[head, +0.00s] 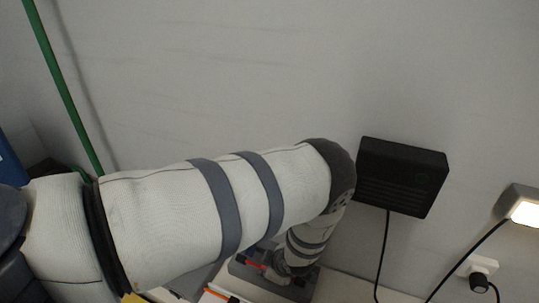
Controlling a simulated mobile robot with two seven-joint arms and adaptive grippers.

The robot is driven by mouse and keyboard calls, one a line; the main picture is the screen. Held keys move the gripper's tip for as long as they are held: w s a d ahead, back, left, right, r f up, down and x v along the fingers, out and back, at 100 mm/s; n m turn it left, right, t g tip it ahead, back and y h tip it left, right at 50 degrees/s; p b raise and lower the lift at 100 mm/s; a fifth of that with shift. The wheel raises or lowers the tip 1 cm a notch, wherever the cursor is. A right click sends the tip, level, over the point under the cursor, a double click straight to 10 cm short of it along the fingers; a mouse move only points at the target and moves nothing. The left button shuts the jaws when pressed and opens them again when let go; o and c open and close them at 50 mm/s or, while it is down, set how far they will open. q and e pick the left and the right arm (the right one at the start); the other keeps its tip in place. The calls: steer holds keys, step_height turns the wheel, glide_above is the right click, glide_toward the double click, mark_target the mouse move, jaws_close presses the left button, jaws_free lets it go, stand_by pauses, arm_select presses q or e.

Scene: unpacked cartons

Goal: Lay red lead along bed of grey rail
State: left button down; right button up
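A grey rail-like piece (300,291) lies on the pale table at the bottom centre, partly covered by my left arm. A short red strip, seemingly the red lead (256,265), shows at its left part; the rest of it is hidden. My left arm comes in from the left, bends at the elbow and reaches down to this piece. My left gripper (277,274) is a small dark shape over the grey piece, mostly hidden by its own wrist, and its fingers cannot be made out. My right gripper is not in view.
A black box (401,177) with a cable hangs on the grey wall. A lit lamp (524,211) and a plugged socket (478,267) are at the right. A green pole (62,85) stands at the left. An orange-and-white item (219,294) lies at the bottom edge. Table right of the rail is bare.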

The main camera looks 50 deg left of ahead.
arm_select(q)
steer(key=shift+w+a+f, duration=0.1)
steer(key=shift+f, duration=0.3)
steer(key=c, duration=1.4)
jaws_free()
steer(key=shift+r, duration=0.1)
steer(key=shift+p+v, duration=1)
steer(key=shift+v, duration=2.4)
